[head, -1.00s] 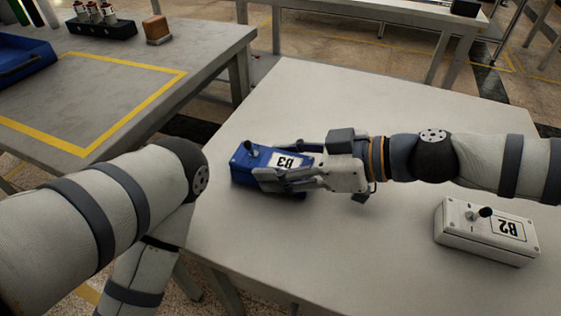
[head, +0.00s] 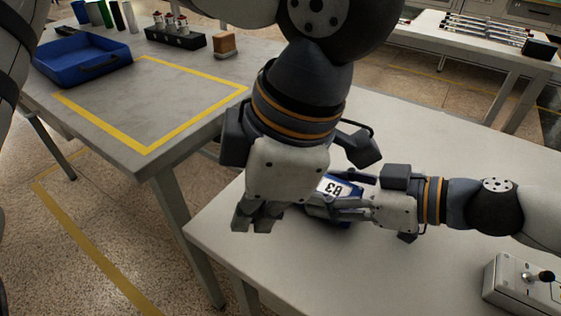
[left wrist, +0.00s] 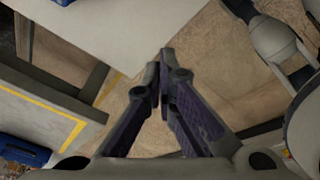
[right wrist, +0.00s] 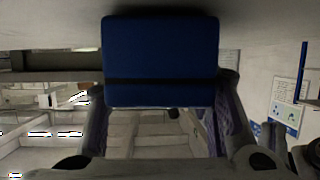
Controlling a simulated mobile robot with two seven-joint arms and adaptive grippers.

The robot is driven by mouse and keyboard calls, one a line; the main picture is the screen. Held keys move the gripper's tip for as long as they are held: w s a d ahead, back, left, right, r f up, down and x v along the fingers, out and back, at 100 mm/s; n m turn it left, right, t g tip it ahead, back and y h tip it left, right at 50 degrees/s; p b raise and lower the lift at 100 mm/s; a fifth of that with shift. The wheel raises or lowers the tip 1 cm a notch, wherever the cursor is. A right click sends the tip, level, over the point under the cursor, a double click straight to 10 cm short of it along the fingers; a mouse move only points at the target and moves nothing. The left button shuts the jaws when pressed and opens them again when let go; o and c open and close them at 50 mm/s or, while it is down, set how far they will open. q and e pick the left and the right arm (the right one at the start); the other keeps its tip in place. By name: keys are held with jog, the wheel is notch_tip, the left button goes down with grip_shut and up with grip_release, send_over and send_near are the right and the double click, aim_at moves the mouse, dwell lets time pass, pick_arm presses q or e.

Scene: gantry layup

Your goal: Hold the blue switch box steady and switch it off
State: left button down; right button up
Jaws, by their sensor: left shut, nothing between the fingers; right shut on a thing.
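The blue switch box (head: 333,187), labelled B3, lies on the light table, partly covered by both grippers in the head view. Its toggle lever is hidden behind my left gripper. My right gripper (head: 338,209) comes from the right and is shut on the box. In the right wrist view the blue box (right wrist: 160,55) sits between the two fingers. My left gripper (head: 258,218) points down in front of the box's left part, shut and empty.
A white switch box (head: 522,285) with a black-tipped lever stands at the table's right front. A grey table (head: 110,130) at the left holds a blue tray (head: 85,72), a black rack (head: 175,37) and a brown block (head: 225,44). The light table's back is clear.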

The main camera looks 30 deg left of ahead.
pick_arm(q)
jog(key=w+a+r+n+t, duration=0.2)
jog(key=w+a+r+n, duration=0.1)
jog(key=w+r, duration=0.3)
jog(key=shift+a+n+h, duration=0.15)
jog(key=shift+n+h, duration=0.25)
jog(key=shift+n, duration=0.4)
jog(key=x, duration=0.9)
jog(key=shift+s+f, duration=0.1)
jog(key=shift+f, duration=0.05)
jog(key=w+d, duration=0.1)
jog(key=w, duration=0.1)
jog(key=shift+w+d, duration=0.35)
jog(key=shift+w+d+r, duration=0.2)
jog(key=shift+w+r, duration=0.1)
jog(key=shift+r, duration=0.05)
